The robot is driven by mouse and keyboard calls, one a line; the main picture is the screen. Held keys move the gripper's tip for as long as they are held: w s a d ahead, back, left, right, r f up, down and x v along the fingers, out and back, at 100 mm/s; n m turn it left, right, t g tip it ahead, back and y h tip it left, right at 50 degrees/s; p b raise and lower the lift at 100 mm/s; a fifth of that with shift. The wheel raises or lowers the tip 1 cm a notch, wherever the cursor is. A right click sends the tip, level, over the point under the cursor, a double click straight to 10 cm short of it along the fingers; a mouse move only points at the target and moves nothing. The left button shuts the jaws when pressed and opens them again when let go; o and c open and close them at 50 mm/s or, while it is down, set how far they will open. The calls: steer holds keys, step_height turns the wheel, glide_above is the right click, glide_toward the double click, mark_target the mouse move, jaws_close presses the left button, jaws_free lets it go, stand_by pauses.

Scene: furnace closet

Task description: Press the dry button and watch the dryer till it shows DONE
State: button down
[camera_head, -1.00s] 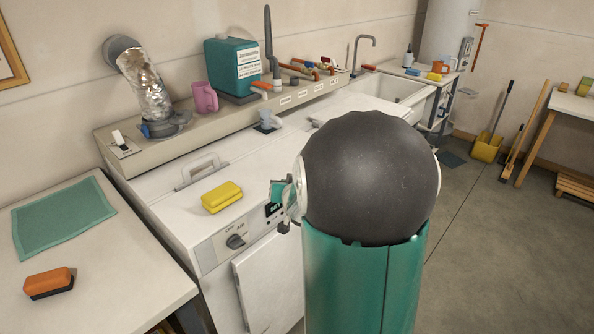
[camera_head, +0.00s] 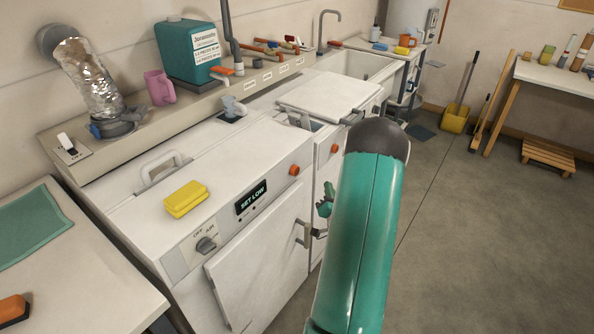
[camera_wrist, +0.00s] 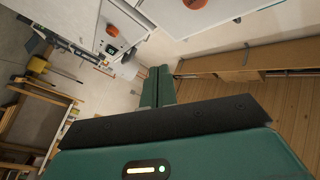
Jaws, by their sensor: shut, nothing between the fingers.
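The dryer (camera_head: 262,272) is the white machine with a dial (camera_head: 206,244) marked OFF and AIR and a dark display (camera_head: 251,198) reading "SET LOW". It does not show DONE. An orange button (camera_head: 294,170) sits right of the display; I cannot read a label on it. My gripper (camera_head: 325,206) is partly hidden by my arm, in front of the machine fronts, below and right of that button and apart from it. In the wrist view my gripper's teal fingers (camera_wrist: 157,86) are together and empty, and two orange buttons show beyond them.
A second white unit with its own orange button (camera_head: 334,148) stands right of the dryer. A yellow sponge (camera_head: 185,198) lies on the dryer top. A door handle (camera_head: 302,234) sticks out near my gripper.

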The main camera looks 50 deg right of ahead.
glide_toward(298, 170)
steer(key=shift+w+d+r, duration=0.1)
steer(key=shift+w+d, duration=0.45)
steer(key=shift+d, duration=0.3)
steer(key=shift+w+d+r, duration=0.15)
steer(key=shift+w+d, duration=0.35)
steer(key=shift+d, duration=0.3)
steer(key=shift+w+d+r, duration=0.1)
steer(key=shift+w+d, duration=0.45)
steer(key=shift+d, duration=0.3)
steer(key=shift+w, duration=0.1)
steer(key=shift+w, duration=0.35)
steer(key=shift+w+a, duration=0.1)
steer(key=shift+w, duration=0.75)
stand_by(1.0)
steer(key=shift+s, duration=1.25)
steer(key=shift+s, duration=0.1)
